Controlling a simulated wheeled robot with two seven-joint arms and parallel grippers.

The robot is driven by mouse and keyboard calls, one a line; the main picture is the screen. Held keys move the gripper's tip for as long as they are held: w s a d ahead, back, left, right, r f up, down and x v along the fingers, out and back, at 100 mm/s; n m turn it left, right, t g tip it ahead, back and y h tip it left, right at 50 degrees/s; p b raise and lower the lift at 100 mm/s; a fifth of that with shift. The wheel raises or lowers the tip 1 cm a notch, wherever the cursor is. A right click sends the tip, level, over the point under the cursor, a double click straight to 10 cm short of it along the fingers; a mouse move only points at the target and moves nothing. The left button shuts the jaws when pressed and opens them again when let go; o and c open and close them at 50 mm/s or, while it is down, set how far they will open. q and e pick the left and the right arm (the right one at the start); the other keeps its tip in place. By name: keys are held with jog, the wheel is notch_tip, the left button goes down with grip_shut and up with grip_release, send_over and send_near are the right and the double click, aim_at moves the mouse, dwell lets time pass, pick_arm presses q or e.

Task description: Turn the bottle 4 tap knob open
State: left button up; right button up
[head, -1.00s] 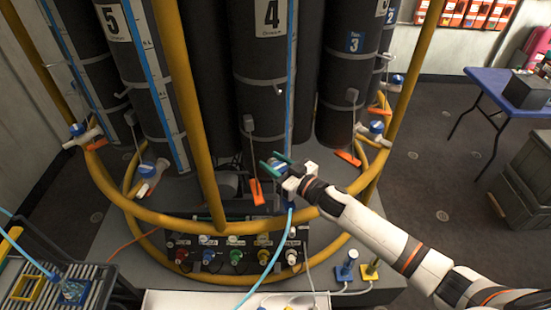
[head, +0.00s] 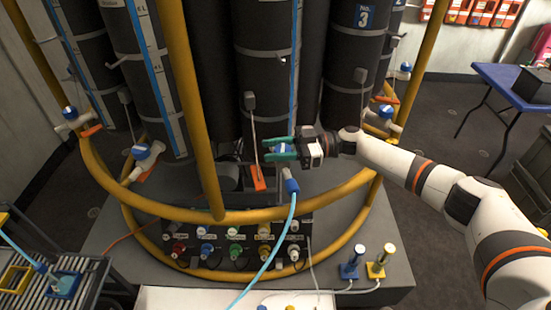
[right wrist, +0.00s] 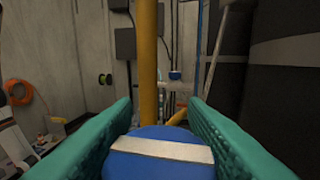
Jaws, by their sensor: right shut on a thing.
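The bottle 4 tap knob (head: 284,149) is blue with a white bar. It sits low in front of the dark middle bottle (head: 266,75), whose number label is out of the picture. My right gripper (head: 281,150) reaches in from the right, its teal fingers shut on the knob from both sides. In the right wrist view the knob (right wrist: 160,152) fills the space between the fingers, and its white bar runs nearly straight across from finger to finger. The tap body is mostly hidden. My left gripper is not in view.
A light-blue hose (head: 272,250) with a blue connector (head: 291,186) hangs below the tap. Yellow rails (head: 200,120) ring the bottles. An orange tag (head: 258,178) hangs just left of the gripper. Other blue-knobbed taps (head: 141,151) stand at both sides.

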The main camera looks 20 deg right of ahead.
jog(key=shift+s+n+g+b, duration=0.15)
jog(key=shift+n+g+b, duration=0.75)
jog(key=shift+g+b, duration=0.45)
jog(key=shift+r, duration=0.1)
jog(key=o, duration=1)
jog(key=shift+d, duration=0.35)
jog(key=d+b, duration=0.4)
jog(key=d, duration=0.7)
jog(key=shift+d, duration=0.15)
